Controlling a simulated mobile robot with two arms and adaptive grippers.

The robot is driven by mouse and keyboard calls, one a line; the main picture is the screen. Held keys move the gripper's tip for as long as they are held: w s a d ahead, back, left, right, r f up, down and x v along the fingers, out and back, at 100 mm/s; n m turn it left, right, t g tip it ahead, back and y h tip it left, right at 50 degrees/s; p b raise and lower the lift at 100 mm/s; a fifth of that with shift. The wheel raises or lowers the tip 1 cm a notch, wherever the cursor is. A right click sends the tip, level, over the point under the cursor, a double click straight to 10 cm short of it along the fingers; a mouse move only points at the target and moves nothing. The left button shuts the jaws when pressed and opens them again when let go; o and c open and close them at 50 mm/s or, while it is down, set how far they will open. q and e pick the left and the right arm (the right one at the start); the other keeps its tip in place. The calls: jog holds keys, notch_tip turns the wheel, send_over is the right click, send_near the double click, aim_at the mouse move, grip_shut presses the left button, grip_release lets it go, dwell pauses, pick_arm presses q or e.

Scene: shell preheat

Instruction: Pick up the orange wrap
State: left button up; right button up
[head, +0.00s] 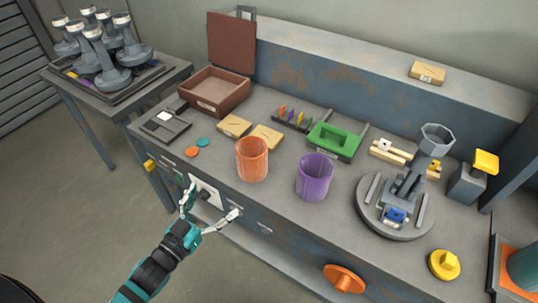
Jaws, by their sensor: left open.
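The orange wrap (252,160) looks like an upright, open-topped orange cylinder on the bench, left of the middle. A similar purple wrap (314,177) stands to its right, apart from it. My left gripper (211,207) is open and empty in front of the bench's front face, below and to the left of the orange wrap. It does not touch the wrap. My right gripper is not in view.
Wooden blocks (234,126) lie just behind the orange wrap, beside an open brown box (214,92). A green tray (333,141) and a round grey turntable (368,212) are to the right. An orange knob (344,278) sticks out of the bench front.

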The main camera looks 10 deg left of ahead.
aim_at(243, 163)
pick_arm(q)
jog(key=shift+t+h, duration=0.3)
jog(key=x, duration=0.4)
jog(key=r+p+x, duration=0.1)
jog(key=x, duration=0.3)
jog(key=r+x, duration=0.1)
jog(key=x, duration=0.3)
jog(key=shift+s+d+r+p, duration=0.15)
jog(key=shift+d+p, duration=0.15)
jog(key=shift+p, duration=0.1)
jog(key=shift+w+d, duration=0.1)
jog(key=shift+w, duration=0.3)
jog(key=p+x, duration=0.1)
jog(key=x, duration=0.4)
jog(key=shift+s, duration=0.1)
jog(key=shift+c, duration=0.7)
jog(key=c, duration=0.9)
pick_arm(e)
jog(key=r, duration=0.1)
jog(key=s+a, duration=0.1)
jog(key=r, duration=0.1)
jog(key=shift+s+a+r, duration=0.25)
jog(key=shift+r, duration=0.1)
